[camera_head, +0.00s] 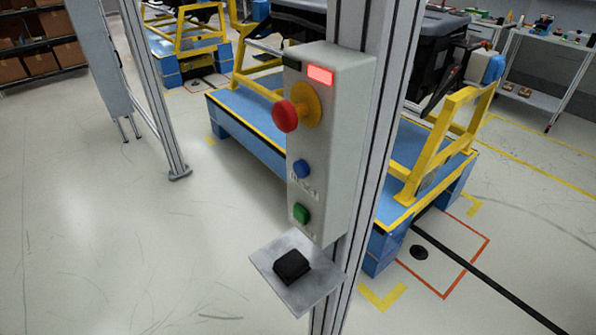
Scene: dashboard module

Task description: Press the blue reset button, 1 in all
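The blue reset button (302,168) is on the front of a light grey control box (340,150). It sits below a red mushroom button (286,115) on a yellow collar (308,100) and above a green button (301,213). A red lamp (320,75) is lit near the top of the box. Faint lettering shows just under the blue button. Neither of my grippers is in the view, and nothing touches the button.
The box is fixed to a metal post (383,130). A small metal shelf (322,289) with a black block (291,266) juts out below it. Behind stands a blue platform (250,122) with yellow frames (440,150). The floor (120,240) at left is clear.

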